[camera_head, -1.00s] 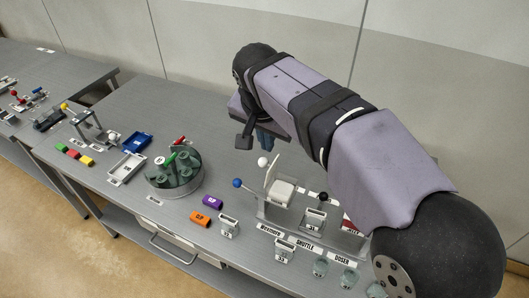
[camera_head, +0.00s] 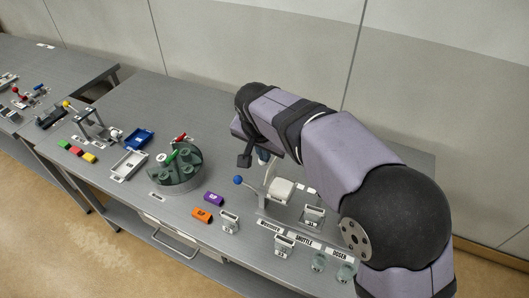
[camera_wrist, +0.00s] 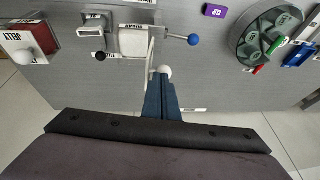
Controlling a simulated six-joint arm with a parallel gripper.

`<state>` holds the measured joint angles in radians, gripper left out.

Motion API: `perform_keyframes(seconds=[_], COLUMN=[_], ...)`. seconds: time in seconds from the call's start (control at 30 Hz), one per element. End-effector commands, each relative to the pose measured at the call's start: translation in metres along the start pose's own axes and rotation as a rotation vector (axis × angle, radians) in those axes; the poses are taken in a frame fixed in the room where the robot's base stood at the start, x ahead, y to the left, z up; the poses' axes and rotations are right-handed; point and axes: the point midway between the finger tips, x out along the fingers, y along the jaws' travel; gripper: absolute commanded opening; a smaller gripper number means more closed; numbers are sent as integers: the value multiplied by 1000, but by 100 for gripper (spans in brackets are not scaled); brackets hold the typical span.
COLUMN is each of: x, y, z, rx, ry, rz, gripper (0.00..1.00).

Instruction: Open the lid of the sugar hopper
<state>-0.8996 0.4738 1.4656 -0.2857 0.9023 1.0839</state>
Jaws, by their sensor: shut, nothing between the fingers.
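The sugar hopper (camera_wrist: 133,43) is a pale, box-like thing under a SUGAR label; in the head view it (camera_head: 281,190) stands left of my forearm. A thin white plate, apparently its lid (camera_wrist: 151,48), stands roughly upright at the hopper's side and shows nearly edge-on. A white ball knob (camera_wrist: 164,71) is on the plate's outer side. My gripper (camera_wrist: 163,80) has its blue fingers together and empty, with the tips at or just short of the knob; contact cannot be told. In the head view my gripper (camera_head: 263,154) is partly hidden by my wrist.
A blue-ball lever (camera_wrist: 193,40) sticks out beside the hopper. A black knob (camera_wrist: 100,56) and a labelled cup (camera_wrist: 91,29) are on its other side.

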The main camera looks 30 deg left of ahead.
Motion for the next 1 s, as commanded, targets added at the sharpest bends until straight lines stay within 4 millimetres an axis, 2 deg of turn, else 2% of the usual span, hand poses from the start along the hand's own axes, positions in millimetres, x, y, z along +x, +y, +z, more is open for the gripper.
perform_keyframes(seconds=[0.27,0.43,1.0], x=[-3,5,5], y=[-10,-19,-17], z=[0,2,2], rx=[-28,-43,-41], ry=[-3,1,1], rz=[66,110,109], gripper=[0,0,0])
